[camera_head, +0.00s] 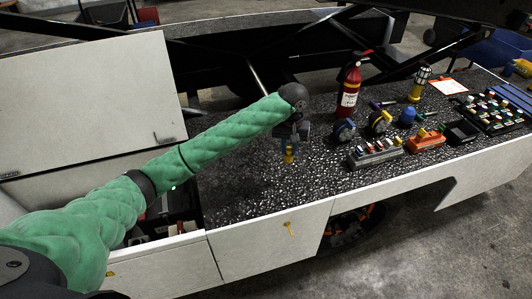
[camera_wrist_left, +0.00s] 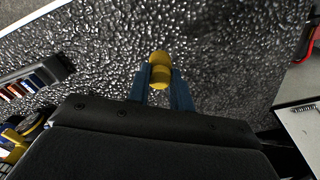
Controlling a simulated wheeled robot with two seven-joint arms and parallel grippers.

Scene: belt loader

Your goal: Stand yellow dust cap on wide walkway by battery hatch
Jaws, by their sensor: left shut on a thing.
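The yellow dust cap (camera_head: 289,154) is a small yellow cylinder held between the blue fingers of my left gripper (camera_head: 290,143), seen in the head view. It also shows in the left wrist view (camera_wrist_left: 160,72), gripped between the fingertips. My left gripper is shut on it over the dark speckled walkway (camera_head: 245,180). I cannot tell whether the cap touches the surface. The open battery hatch (camera_head: 185,205) lies to the left, partly hidden by my green left arm. A pale raised panel (camera_head: 85,105) stands behind it. My right gripper is not in view.
A red fire extinguisher (camera_head: 349,88) stands right of the gripper. Tape reels (camera_head: 378,122), a blue cap (camera_head: 407,115), a grey tray (camera_head: 375,153), an orange tray (camera_head: 426,141) and a yellow lantern (camera_head: 419,84) fill the right side. The walkway between hatch and trays is clear.

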